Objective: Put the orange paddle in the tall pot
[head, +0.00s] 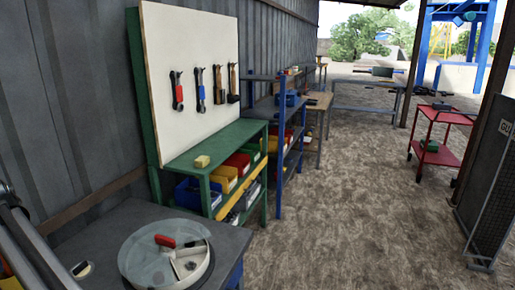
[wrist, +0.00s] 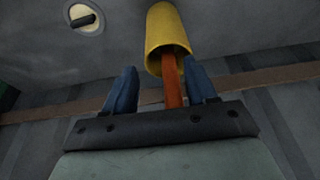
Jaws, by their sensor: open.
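My gripper (wrist: 161,68) is open, with its two dark blue fingers apart in the wrist view. The orange paddle (wrist: 173,85) is a narrow strip between the fingers, closer to the right one, with a gap to the left one. Its far end runs into the mouth of a yellow cylinder (wrist: 167,28), which looks like the tall pot. How deep the paddle reaches inside is hidden. In the head view, only a bit of yellow (head: 10,283) shows at the lower left corner, and my gripper cannot be made out there.
A small cream disc with a dark piece (wrist: 84,18) lies on the grey worktop near the cylinder. A round glass-topped dish (head: 140,262) with a red handle (head: 165,241) stands to the right on this worktop. A corrugated wall (head: 75,100) runs behind it.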

